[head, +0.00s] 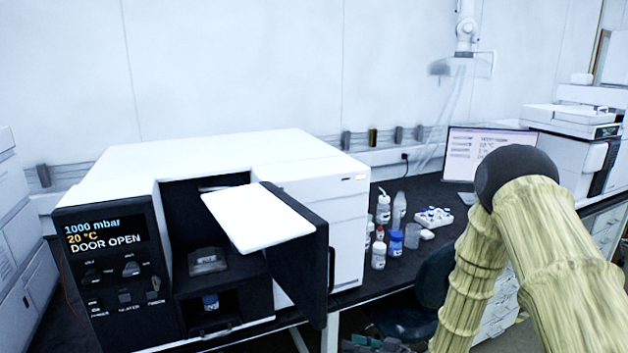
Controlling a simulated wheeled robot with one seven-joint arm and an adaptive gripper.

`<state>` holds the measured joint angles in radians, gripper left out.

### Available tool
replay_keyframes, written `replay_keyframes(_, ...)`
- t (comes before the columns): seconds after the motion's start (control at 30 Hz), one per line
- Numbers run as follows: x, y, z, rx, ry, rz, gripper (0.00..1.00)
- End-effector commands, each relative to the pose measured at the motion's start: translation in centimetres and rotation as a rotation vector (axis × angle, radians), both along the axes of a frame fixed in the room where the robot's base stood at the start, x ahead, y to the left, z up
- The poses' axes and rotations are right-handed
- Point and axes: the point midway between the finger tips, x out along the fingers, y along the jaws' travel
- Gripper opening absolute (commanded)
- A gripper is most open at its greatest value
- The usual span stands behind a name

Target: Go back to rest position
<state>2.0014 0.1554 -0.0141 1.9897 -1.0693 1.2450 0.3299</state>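My arm shows at the right in a pale yellow ribbed cover, bent at a dark elbow joint. Its lower part runs down out of the picture, and my gripper is not in view. A white and black instrument (230,155) stands on the bench at the left. Its display (103,235) reads 1000 mbar, 20 °C, DOOR OPEN. Its black door (300,265) with a white top panel (258,218) stands open toward me. A small blue-capped vial (210,302) sits in the lower opening, under a grey part (207,261).
Several bottles (379,255) and a white vial rack (434,217) stand on the dark bench (440,245) right of the instrument. A monitor (487,150) and another instrument (575,145) are behind my arm. A dark chair (432,290) is below the bench edge.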

Motion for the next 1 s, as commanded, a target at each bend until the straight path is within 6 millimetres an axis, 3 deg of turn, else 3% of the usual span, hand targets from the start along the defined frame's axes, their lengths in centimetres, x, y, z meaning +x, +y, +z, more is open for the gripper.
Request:
replay_keyframes(0.03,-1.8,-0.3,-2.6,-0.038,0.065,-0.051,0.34)
replay_keyframes(0.2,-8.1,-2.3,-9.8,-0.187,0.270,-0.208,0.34)
replay_keyframes(0.37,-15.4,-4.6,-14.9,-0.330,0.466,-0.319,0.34)
replay_keyframes(0.5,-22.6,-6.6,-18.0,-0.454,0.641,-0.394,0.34)
replay_keyframes(0.7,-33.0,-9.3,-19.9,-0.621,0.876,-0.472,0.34)
replay_keyframes(0.8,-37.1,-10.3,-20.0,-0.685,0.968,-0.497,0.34)
replay_keyframes(0.9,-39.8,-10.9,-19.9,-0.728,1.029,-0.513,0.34)
replay_keyframes(1.0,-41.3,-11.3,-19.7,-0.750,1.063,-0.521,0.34)
